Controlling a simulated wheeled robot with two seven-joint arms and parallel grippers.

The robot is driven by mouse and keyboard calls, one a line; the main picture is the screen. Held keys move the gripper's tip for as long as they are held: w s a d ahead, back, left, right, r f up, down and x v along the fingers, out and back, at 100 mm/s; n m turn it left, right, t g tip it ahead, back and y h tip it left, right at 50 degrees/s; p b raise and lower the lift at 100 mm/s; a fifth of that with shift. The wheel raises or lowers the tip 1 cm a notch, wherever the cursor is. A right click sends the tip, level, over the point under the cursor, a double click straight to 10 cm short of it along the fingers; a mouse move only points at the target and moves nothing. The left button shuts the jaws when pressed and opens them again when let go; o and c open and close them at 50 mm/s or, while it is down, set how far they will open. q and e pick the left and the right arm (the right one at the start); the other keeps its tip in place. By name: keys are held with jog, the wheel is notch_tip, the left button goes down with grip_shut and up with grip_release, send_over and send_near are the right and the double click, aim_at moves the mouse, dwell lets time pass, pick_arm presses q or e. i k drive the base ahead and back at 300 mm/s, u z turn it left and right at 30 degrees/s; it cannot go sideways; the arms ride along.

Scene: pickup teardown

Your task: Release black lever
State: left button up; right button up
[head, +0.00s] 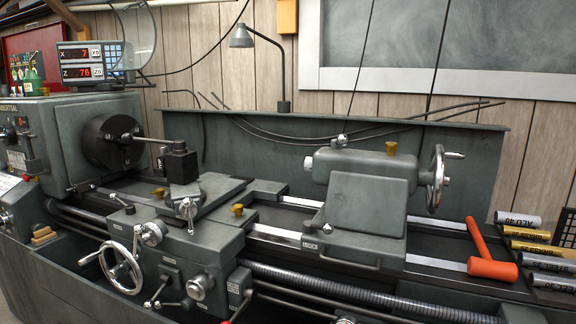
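Neither of my grippers is in view. A grey lathe fills the scene. Several levers show on it, and I cannot tell which one is the black lever. A small dark lever (122,203) sits at the left of the carriage, near the tool post (180,165). Another small lever (158,294) is on the apron front, below a dark plate.
A red-orange hammer (490,262) lies at the bed's right end, next to several labelled bars (545,262). The carriage handwheel (120,265) and tailstock handwheel (437,180) stick out. A digital readout (82,62) and a clear round shield (135,38) stand above the headstock.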

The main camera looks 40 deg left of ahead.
aim_at(127, 138)
jog(key=u, duration=3.25)
jog(key=i, duration=1.2)
jog(key=z, duration=2.55)
jog(key=i, duration=0.1)
jog(key=u, duration=0.45)
